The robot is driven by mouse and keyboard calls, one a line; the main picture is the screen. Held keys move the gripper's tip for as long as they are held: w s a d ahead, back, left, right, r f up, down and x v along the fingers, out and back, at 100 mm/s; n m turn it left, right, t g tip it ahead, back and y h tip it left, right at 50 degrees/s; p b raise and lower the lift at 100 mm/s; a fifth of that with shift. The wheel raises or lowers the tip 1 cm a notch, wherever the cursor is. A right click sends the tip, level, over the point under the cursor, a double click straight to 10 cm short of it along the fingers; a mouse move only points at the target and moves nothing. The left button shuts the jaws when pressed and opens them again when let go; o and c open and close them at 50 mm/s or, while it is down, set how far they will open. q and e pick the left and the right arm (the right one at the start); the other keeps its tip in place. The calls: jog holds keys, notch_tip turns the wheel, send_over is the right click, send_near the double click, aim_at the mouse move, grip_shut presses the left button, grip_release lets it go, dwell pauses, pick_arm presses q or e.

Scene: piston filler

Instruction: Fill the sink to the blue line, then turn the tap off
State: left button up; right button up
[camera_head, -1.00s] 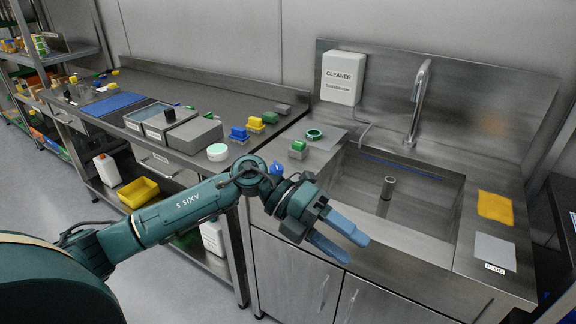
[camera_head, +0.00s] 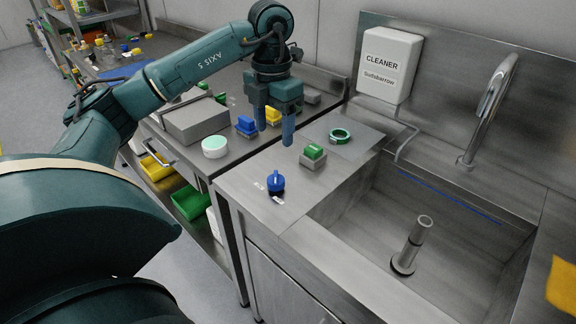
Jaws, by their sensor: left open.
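The steel sink (camera_head: 345,215) is at the right, with a blue line (camera_head: 450,195) along its back wall. I see no water in it. An upright grey pipe (camera_head: 414,240) stands on its floor. The curved tap (camera_head: 490,100) rises behind the sink, and no stream shows from it. A blue knob (camera_head: 275,182) sits on the counter left of the sink. My left gripper (camera_head: 274,133) points down, open and empty, above the counter, behind the blue knob in the picture and left of the green block. My right gripper is out of view.
A green-topped block (camera_head: 313,155) and a green ring (camera_head: 340,135) are on the sink counter. A white cleaner box (camera_head: 389,64) hangs on the back panel. A round white-green tub (camera_head: 214,147), a grey box (camera_head: 195,122) and a yellow cloth (camera_head: 562,285) are nearby.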

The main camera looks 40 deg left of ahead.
aim_at(275, 180)
pick_arm(q)
jog(key=f, duration=1.3)
jog(key=shift+s, duration=0.2)
jog(key=shift+c, duration=0.5)
jog(key=c, duration=0.9)
